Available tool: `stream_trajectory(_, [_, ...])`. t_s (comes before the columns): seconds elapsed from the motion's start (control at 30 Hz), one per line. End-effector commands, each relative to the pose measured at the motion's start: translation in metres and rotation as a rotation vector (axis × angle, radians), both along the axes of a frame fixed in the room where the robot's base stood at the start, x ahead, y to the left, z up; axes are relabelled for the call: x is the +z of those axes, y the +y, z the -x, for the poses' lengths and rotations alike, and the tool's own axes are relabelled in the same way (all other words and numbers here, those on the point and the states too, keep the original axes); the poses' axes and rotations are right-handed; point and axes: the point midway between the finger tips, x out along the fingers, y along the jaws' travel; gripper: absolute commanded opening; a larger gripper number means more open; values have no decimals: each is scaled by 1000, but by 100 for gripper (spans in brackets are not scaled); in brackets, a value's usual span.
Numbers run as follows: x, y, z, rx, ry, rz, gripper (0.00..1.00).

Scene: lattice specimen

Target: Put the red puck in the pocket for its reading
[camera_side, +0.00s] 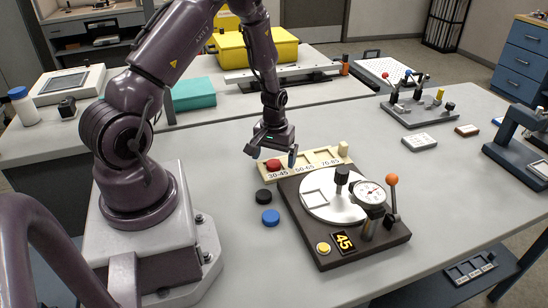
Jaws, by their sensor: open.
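The red puck (273,164) is at the pocket labelled 30-45 at the left end of the cream pocket tray (311,172). Whether it sits fully down in the pocket is hard to tell. The other pockets, labelled 50-65 and 70-85, look empty. My gripper (271,156) is open just above the red puck, with a finger to either side. I see no clear contact. The tester (345,234) has a dark base, a round white plate with a square outline, and a dial gauge (370,192). Its small display (343,242) appears to read 45.
A black puck (263,196) and a blue puck (270,217) lie left of the tester. An orange-knobbed lever (392,181) stands up at the tester's right.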

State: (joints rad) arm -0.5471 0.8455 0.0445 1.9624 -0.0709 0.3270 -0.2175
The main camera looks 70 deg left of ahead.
Motion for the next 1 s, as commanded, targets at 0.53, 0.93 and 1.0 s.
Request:
stream_trajectory(0.53, [38,0,0,-1,-2,-2,96])
stream_trajectory(0.93, [42,0,0,0,-1,-1,96])
stream_trajectory(1.0, [44,0,0,0,-1,-2,96])
